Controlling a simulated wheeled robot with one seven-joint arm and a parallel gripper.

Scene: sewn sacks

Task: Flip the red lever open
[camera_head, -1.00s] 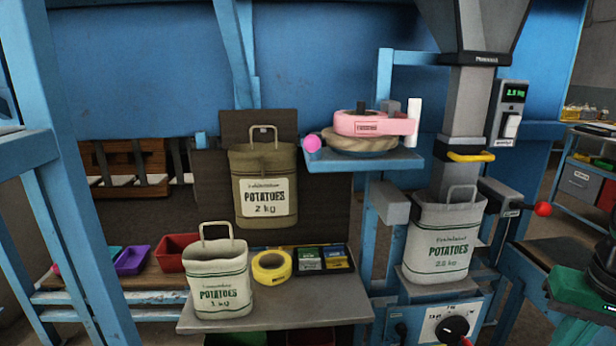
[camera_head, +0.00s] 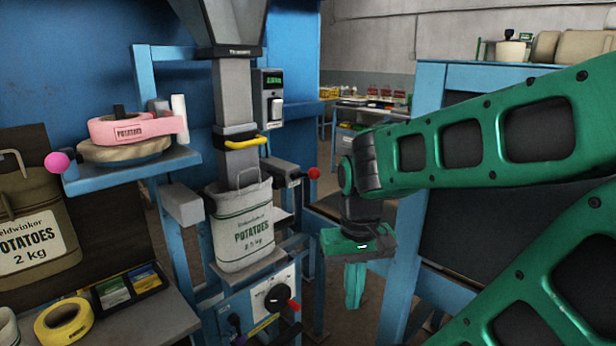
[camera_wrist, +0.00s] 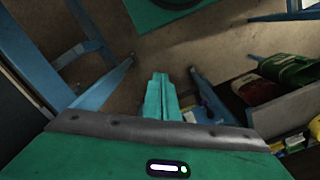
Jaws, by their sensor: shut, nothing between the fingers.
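A lever with a red ball knob (camera_head: 313,172) sticks out to the right from the grey clamp block (camera_head: 283,174) beside the filling spout. A second red-tipped handle (camera_head: 294,305) sits on the dial panel below. My gripper (camera_head: 354,305) is right of and below the upper red knob, apart from it, with its green fingers pointing down. The fingers are shut and empty; they also show in the wrist view (camera_wrist: 160,90), above the floor. Neither red knob is clearly visible in the wrist view.
A shelf (camera_head: 130,170) with a pink tape dispenser stands left. A blue frame (camera_head: 425,110) stands right, behind my arm. Open floor lies between the machine and this frame.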

